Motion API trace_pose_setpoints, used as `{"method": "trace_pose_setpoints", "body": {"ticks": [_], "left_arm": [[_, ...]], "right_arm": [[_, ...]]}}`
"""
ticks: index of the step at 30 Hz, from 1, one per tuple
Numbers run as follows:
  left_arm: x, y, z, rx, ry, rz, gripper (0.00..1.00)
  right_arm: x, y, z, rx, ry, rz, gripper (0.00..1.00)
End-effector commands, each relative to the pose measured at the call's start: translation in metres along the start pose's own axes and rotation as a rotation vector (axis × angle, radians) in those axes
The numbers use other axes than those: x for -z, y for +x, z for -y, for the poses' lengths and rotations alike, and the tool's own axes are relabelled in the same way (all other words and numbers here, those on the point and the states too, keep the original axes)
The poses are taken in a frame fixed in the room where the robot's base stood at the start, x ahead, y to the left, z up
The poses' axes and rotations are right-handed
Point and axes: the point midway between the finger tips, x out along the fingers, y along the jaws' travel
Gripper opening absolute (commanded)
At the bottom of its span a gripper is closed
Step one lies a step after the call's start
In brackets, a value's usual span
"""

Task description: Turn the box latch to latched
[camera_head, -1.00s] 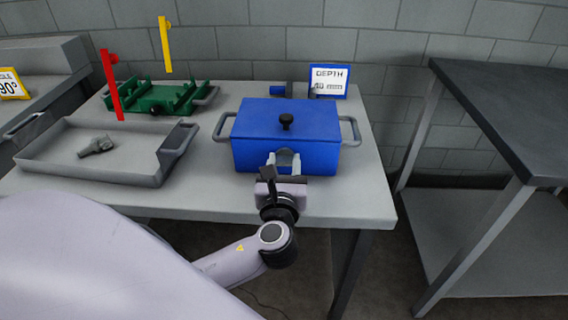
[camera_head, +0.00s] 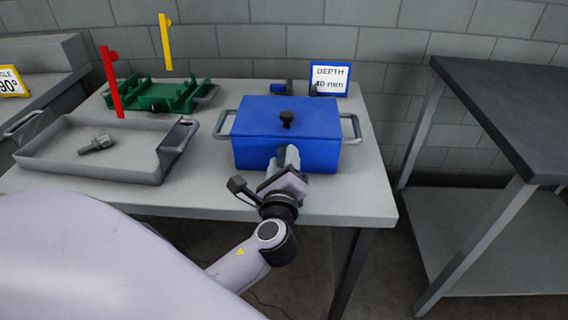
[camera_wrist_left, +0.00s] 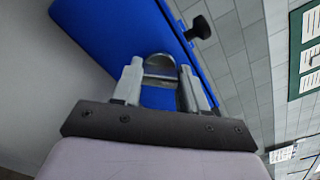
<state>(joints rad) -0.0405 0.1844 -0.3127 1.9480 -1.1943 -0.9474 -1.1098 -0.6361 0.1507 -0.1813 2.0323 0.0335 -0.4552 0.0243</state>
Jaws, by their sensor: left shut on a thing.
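The blue box (camera_head: 255,148) stands on the grey table with its lid on and a black knob (camera_head: 287,118) on top. My left gripper (camera_head: 286,158) is at the middle of the box's front face, rolled to a slant. In the left wrist view, the blue box (camera_wrist_left: 100,25) lies tilted beyond the fingers. There my left gripper (camera_wrist_left: 160,82) is shut on a grey, arched metal piece, which looks like the box latch (camera_wrist_left: 159,66). In the head view the fingers hide most of the latch, so its exact angle is hard to tell. My right gripper is not in view.
A grey tray (camera_head: 45,165) holding a small grey part (camera_head: 96,144) is at the left. A green fixture (camera_head: 165,94) is behind it. A "DEPTH 40 mm" sign (camera_head: 330,78) stands behind the box. The table (camera_head: 350,200) is clear right of the box.

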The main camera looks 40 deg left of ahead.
Motion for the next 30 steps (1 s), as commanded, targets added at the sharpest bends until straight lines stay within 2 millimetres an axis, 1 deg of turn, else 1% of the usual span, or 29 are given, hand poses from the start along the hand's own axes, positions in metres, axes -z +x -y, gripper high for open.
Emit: {"method": "trace_pose_setpoints", "body": {"ticks": [9,18,24,30], "left_arm": [[-0.001,0.001,-0.002,0.001,-0.306,0.009,0.12],[-0.001,0.001,-0.003,0.002,-0.559,0.008,0.12],[-0.001,0.001,-0.003,0.002,-0.677,0.009,0.12],[-0.002,0.001,-0.003,0.002,-0.749,0.008,0.12]], "right_arm": [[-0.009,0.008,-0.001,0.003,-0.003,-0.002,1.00],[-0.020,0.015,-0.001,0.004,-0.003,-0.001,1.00],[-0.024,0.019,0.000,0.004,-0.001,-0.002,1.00],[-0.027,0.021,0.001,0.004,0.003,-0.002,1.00]]}}
